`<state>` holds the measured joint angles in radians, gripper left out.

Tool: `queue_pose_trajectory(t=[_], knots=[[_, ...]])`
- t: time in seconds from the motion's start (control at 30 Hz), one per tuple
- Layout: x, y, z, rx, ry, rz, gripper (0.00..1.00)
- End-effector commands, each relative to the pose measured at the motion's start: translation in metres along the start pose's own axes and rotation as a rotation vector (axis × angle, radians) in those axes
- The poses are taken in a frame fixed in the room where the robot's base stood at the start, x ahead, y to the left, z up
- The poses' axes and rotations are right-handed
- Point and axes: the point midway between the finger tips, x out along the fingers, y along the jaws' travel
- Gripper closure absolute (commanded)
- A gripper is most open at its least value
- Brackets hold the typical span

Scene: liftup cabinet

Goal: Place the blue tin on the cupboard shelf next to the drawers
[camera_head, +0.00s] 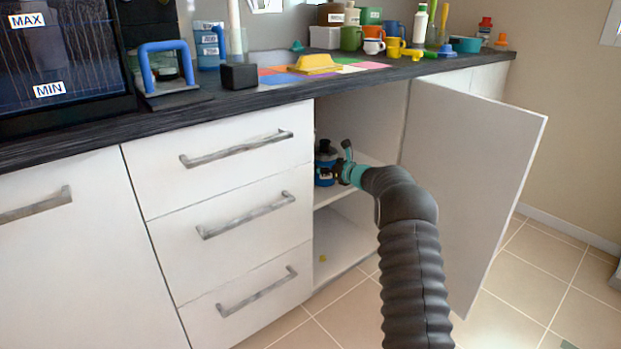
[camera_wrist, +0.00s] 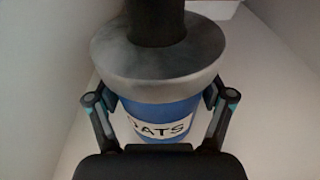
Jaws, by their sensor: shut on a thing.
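The blue tin (camera_head: 323,170) has a grey shoulder and a black knob on top. In the head view it is inside the open cupboard, upright, at the left side by the drawers. My gripper (camera_head: 338,172) reaches in from the right and is shut on it. In the wrist view the blue tin (camera_wrist: 160,112), with a label reading OATS in part, stands between the two fingers of my gripper (camera_wrist: 160,105). The cupboard shelf (camera_head: 340,192) is below the tin. I cannot tell whether the tin's base touches it.
The cupboard door (camera_head: 480,180) stands open to the right of my arm. Drawers (camera_head: 225,205) with bar handles are to the left. The countertop (camera_head: 250,98) above holds several items.

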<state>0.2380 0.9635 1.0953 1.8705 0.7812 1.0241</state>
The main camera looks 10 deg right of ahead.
Motion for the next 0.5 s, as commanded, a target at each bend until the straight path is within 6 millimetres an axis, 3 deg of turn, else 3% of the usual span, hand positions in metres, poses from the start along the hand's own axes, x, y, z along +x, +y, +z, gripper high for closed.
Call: queue_pose_trajectory(t=[0.27,0.3,0.37,0.5], knots=[[0.0010,0.0003,-0.0046,0.000,-0.001,0.000,0.75],[0.0008,0.0003,-0.0034,-0.001,-0.001,0.001,0.10],[0.0008,0.0003,-0.0034,-0.001,-0.001,0.001,0.00],[0.0008,0.0003,-0.0038,0.000,-0.001,0.000,0.00]])
